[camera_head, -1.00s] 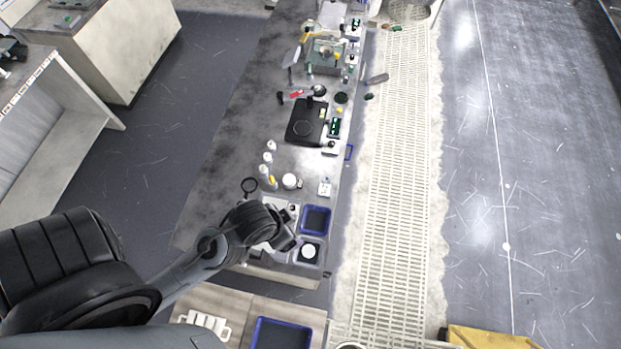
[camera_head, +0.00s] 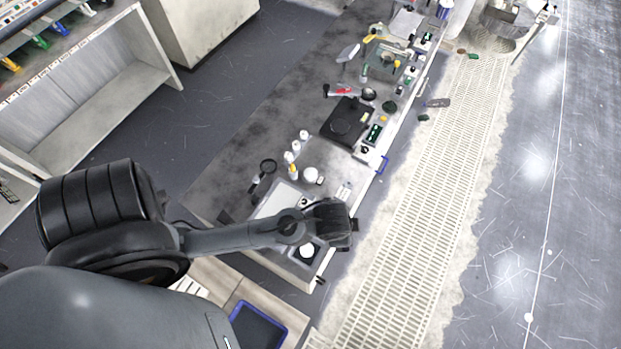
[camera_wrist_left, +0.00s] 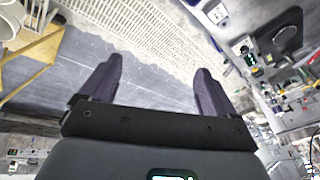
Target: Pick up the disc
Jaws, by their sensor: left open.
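A white disc (camera_head: 307,251) lies in a dark tray (camera_head: 318,262) at the near end of the long bench. My left gripper (camera_head: 348,228) is just beyond and to the right of the disc, above the bench's right edge. In the left wrist view my left gripper (camera_wrist_left: 157,88) has its two dark fingers wide apart with nothing between them. That view looks past the fingers to the floor, and I cannot make out the disc there. My left forearm partly covers the tray area. My right gripper is not in view.
The grey bench (camera_head: 235,165) carries white bottles (camera_head: 303,135), a black device (camera_head: 348,122), a magnifier (camera_head: 267,166) and several small items farther back. A blue-rimmed tray (camera_head: 258,328) sits at the near side. A floor grating (camera_head: 425,210) runs along the right; its strip is mostly clear.

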